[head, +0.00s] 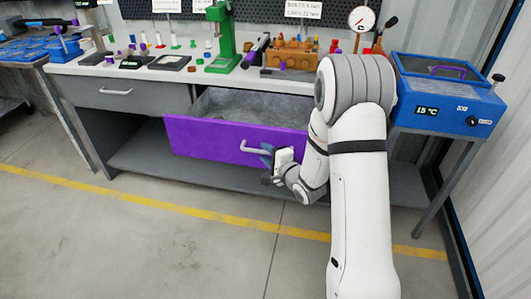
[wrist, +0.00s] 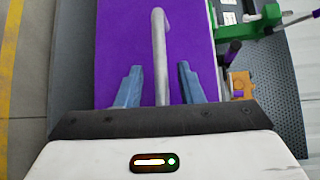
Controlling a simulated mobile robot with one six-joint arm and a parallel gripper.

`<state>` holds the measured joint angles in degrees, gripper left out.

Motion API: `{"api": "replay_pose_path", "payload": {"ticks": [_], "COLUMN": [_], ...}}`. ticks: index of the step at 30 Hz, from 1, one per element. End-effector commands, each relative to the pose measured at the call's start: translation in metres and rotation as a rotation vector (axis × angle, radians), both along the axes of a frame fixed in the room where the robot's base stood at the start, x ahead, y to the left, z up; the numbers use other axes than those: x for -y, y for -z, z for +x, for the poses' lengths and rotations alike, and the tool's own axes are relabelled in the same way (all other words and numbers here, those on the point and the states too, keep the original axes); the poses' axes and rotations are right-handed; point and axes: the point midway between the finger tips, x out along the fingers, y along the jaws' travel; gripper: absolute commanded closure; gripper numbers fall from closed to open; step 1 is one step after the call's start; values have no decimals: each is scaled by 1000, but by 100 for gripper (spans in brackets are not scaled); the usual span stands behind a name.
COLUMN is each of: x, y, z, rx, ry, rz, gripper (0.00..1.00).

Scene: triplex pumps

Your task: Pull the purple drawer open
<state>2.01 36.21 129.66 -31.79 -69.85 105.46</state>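The purple drawer (head: 205,137) is pulled out from under the workbench, and its grey inside (head: 240,104) shows from above. Its pale bar handle (head: 252,150) is on the purple front; it also shows in the wrist view (wrist: 159,40). My gripper (head: 268,158) is at the right part of the handle, just in front of the drawer front. In the wrist view, the two blue fingers of my gripper (wrist: 160,72) stand on either side of the bar with gaps, so it is open around the handle. My arm hides the drawer front's right end.
A closed grey drawer (head: 110,93) is to the left. The workbench top (head: 75,70) carries a green press (head: 224,40), a brown block (head: 290,55) and several small parts. A blue bath (head: 445,105) stands at right. The floor in front is clear.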

Motion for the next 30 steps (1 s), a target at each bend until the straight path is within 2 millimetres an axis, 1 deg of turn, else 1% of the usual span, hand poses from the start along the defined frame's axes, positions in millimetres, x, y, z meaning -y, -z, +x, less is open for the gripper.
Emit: {"api": "replay_pose_path", "payload": {"ticks": [6, 12, 17, 28, 30], "x": [18, 29, 32, 32, 32], "y": [-6, -9, -10, -10, -12], "z": [-33, -55, -60, -60, -60], "rx": [-1, 0, 1, 1, 1], "ry": [1, -1, 0, -1, 1], "rz": [0, 0, 0, 0, -14], "gripper": [66, 66, 66, 66, 66]}}
